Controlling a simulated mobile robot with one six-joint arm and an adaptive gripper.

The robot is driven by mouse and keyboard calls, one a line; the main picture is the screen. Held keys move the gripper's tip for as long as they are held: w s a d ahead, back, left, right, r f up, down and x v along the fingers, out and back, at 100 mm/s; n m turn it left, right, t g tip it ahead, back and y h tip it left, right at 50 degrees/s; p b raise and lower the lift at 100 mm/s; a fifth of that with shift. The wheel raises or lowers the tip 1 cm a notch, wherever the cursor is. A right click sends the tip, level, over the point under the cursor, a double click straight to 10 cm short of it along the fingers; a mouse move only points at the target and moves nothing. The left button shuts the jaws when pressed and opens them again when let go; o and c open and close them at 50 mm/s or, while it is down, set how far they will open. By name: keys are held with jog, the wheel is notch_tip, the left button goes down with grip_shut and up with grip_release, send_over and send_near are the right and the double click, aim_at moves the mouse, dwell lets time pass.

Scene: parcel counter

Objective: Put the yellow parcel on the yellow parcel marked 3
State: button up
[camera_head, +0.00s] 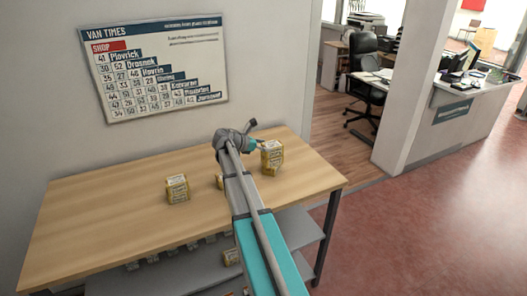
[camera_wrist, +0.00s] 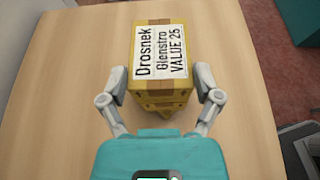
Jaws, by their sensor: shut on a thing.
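My gripper (camera_wrist: 163,76) is shut on a yellow parcel (camera_wrist: 160,48), with one finger on each side. Its white label reads "Drosnek Glenstro VALUE 25". A second yellow parcel (camera_wrist: 164,106) shows partly just below it in the wrist view. In the head view my gripper (camera_head: 257,150) is at the right part of the table, beside a tall yellow shape (camera_head: 271,160) that looks like one parcel over another. I cannot tell whether the two touch. Another yellow parcel (camera_head: 177,188) stands left of my arm, and one (camera_head: 219,181) is mostly hidden behind it. No mark 3 is readable.
The wooden table (camera_head: 110,215) is bare at its left and front. A grey shelf (camera_head: 180,277) below holds more parcels, including one (camera_head: 232,257) near my arm. A wall board (camera_head: 155,68) hangs behind. An office chair (camera_head: 372,70) stands beyond the doorway.

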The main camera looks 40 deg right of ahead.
jog(key=shift+f, duration=0.1)
dwell(0.3)
jog(key=shift+f, duration=0.15)
jog(key=o, duration=1)
jog(key=shift+a+r, duration=0.1)
jog(key=shift+r, duration=0.2)
jog(key=shift+w+a+r+p, duration=0.1)
jog(key=shift+a+r+p, duration=0.05)
jog(key=shift+a+p, duration=0.2)
jog(key=p+v, duration=0.4)
jog(key=v, duration=0.7)
